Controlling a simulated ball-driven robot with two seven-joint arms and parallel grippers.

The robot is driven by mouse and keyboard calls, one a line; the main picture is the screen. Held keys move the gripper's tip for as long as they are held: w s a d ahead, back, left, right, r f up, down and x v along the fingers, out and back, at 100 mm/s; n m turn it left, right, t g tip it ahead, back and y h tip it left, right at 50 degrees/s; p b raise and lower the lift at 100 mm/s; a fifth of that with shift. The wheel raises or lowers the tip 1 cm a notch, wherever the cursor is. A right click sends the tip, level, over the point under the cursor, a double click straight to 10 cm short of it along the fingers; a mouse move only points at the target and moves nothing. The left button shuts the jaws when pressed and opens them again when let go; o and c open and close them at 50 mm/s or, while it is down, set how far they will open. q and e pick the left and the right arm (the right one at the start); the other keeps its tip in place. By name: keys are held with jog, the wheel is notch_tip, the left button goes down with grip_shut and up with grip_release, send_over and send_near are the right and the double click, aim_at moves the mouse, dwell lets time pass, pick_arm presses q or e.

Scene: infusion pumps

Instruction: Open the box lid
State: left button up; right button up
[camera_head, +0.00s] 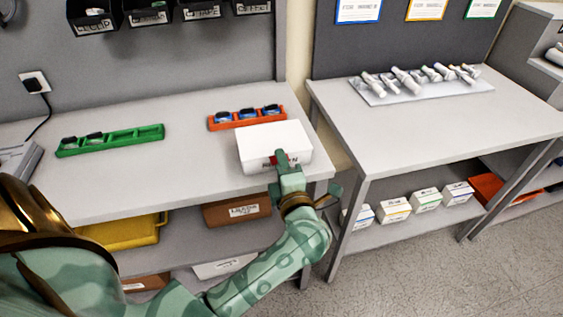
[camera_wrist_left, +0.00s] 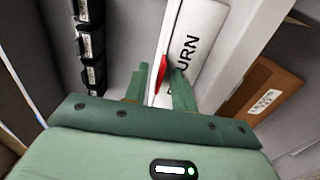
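A white box (camera_head: 273,140) stands at the right front of the left table, with its lid lying flat on top and shut. A red tab and dark lettering show on its front, partly hidden by my left gripper (camera_head: 283,160). The gripper is at the box's front edge. In the left wrist view, the fingers (camera_wrist_left: 158,88) are apart, with the red tab (camera_wrist_left: 160,72) showing between them. The box front (camera_wrist_left: 199,42) with the letters "URN" is just beyond. I cannot tell whether a finger touches the tab. My right gripper is in neither view.
An orange tray (camera_head: 216,124) with dark items stands behind the box. A green tray (camera_head: 118,141) is to the left. The table between is clear. Black bins (camera_head: 95,20) hang above. A second table (camera_head: 410,135) stands right across a narrow gap.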

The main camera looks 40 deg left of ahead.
pick_arm(q)
grip_shut()
dwell(1.3)
